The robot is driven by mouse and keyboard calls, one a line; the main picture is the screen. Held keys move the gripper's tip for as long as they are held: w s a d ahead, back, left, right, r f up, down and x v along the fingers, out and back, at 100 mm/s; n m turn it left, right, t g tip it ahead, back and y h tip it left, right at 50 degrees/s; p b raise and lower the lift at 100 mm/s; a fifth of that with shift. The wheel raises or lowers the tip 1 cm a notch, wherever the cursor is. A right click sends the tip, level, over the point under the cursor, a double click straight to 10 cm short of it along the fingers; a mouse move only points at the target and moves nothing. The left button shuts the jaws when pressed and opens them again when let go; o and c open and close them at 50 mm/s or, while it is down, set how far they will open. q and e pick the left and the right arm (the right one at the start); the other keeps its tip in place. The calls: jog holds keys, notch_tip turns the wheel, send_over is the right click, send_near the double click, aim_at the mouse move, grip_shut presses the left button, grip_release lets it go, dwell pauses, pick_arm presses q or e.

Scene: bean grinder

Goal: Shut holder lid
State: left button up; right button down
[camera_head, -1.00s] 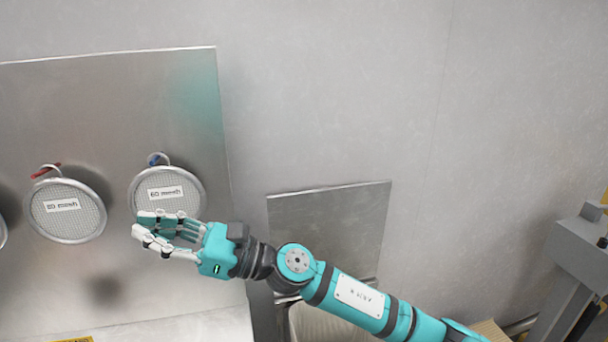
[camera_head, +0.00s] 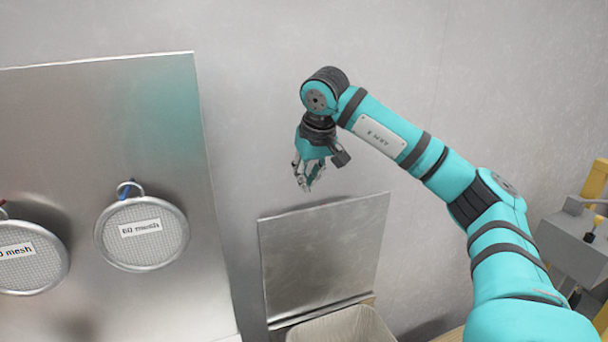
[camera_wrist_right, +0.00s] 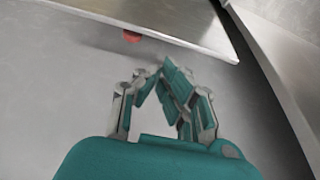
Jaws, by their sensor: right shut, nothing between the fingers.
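The holder lid (camera_head: 322,258) is a flat square metal plate. It stands upright against the wall behind the light-coloured holder (camera_head: 345,325), whose top is open and whose lower part is cut off by the frame. My right gripper (camera_head: 308,186) points down, shut and empty, just above the lid's top edge and close to the wall. In the right wrist view its shut fingers (camera_wrist_right: 160,78) lie below a metal plate edge (camera_wrist_right: 165,28), which I take for the lid. Whether they touch it I cannot tell. My left gripper is not in view.
Round mesh sieves (camera_head: 142,235) labelled "60 mesh" hang on a steel panel (camera_head: 110,120) at the left. A grey machine (camera_head: 580,245) with yellow parts stands at the right. A small red piece (camera_wrist_right: 131,36) shows beneath the plate. The wall above is bare.

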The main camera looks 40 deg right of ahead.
jog(key=p+x, duration=0.1)
jog(key=x, duration=0.5)
jog(key=shift+f+p, duration=0.35)
jog(key=shift+f, duration=0.05)
jog(key=shift+w+d, duration=0.1)
jog(key=shift+w, duration=0.05)
